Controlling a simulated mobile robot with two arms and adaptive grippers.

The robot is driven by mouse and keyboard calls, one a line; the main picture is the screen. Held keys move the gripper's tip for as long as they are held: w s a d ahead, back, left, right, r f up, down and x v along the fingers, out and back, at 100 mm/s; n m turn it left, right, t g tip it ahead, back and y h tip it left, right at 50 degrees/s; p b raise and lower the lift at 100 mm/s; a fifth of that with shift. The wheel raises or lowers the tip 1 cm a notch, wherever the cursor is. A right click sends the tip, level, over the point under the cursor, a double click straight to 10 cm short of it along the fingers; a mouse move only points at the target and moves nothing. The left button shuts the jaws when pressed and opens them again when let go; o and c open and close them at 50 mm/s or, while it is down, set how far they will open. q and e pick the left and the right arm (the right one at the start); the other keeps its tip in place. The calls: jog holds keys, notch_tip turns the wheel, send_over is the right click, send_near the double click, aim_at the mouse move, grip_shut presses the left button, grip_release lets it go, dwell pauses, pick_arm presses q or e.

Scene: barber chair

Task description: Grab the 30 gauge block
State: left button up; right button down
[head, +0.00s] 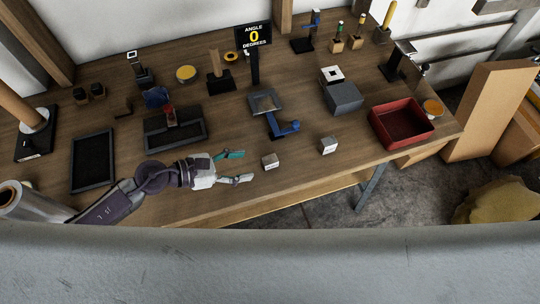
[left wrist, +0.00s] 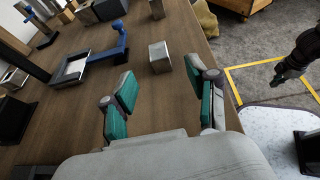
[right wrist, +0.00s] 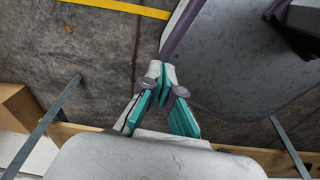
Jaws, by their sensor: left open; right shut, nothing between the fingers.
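Two small silver metal blocks stand near the front edge of the table: a left one (head: 270,161) and a right one (head: 328,145). Both have marks on the front face, too small to read, so I cannot tell which is the 30. My left gripper (head: 246,166) is open and empty, low over the table just left of the left block. In the left wrist view the near block (left wrist: 160,57) sits just beyond and between the open fingertips (left wrist: 162,75), and the other block (left wrist: 157,9) is farther off. My right gripper (right wrist: 161,72) is shut and empty, away from the table top.
A blue-handled tool with a square plate (head: 264,103) lies behind the left block. A red tray (head: 376,126) stands right, a grey block (head: 344,98) behind. A dark stand (head: 190,137) and a black tray (head: 93,176) are left. The table front between the blocks is clear.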

aim_at(267, 160)
pick_arm(q)
jog(key=x, duration=0.2)
jog(key=shift+w+d, duration=0.2)
jog(key=shift+d, duration=0.1)
jog(key=shift+w+d+f, duration=0.1)
jog(key=shift+d+f, duration=0.1)
jog(key=shift+w+d+p, duration=0.25)
jog(key=shift+d+p, duration=0.45)
jog(key=x, duration=0.3)
jog(key=shift+w+d+f+p, duration=0.15)
jog(key=shift+f+p, duration=0.05)
jog(key=shift+p, duration=0.15)
jog(key=shift+d+f, duration=0.15)
grip_shut()
pick_arm(e)
jog(key=shift+w+d+r, duration=0.1)
jog(key=shift+w+r, duration=0.1)
jog(key=shift+r, duration=0.45)
jog(key=shift+w+r, duration=0.2)
jog(key=shift+r, duration=0.4)
